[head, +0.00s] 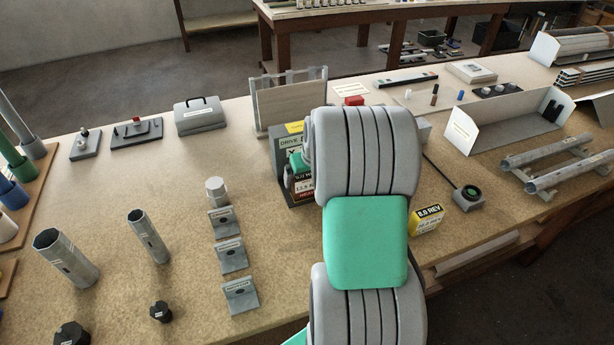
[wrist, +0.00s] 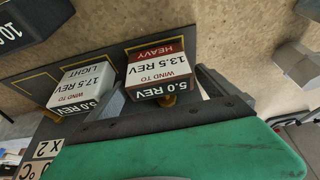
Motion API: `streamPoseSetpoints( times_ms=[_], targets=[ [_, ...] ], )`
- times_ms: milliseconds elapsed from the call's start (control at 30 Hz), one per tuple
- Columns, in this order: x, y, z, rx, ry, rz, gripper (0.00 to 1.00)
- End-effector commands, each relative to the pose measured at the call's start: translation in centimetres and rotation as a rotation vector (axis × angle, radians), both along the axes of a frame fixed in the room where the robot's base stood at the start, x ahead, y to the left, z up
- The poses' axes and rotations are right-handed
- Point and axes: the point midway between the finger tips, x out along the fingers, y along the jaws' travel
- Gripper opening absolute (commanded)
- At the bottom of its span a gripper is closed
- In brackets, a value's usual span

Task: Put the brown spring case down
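In the head view, part of the brown case (head: 304,188) shows beside my arm, low at a dark board. The case is over the dark board (wrist: 105,62) with yellow outlines; I cannot tell whether its underside touches. My arm hides much of this spot in the head view.
A white LIGHT case (wrist: 80,88) stands close to the left in the wrist view. A yellow 8.0 REV box (head: 427,219) is right of my arm. Several grey brackets (head: 231,255) stand left of the board. Bare bench lies between brackets and board.

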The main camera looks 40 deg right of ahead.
Motion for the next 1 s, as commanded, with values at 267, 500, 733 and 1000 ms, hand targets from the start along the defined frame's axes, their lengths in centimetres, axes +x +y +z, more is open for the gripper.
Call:
streamPoseSetpoints(
  times_ms=[267, 500, 733, 1000],
  targets=[
    [0.0, 0.0, 0.3, 0.0, 0.0, 0.0, 1.0],
    [-1.3, 0.3, 3.9, -0.004, -0.006, -0.001, 1.0],
    [-3.5, 0.9, 9.2, -0.003, -0.004, -0.001, 1.0],
    [-4.8, 4.8, 12.0, 0.0, 0.005, 0.037, 1.0]
  ],
)
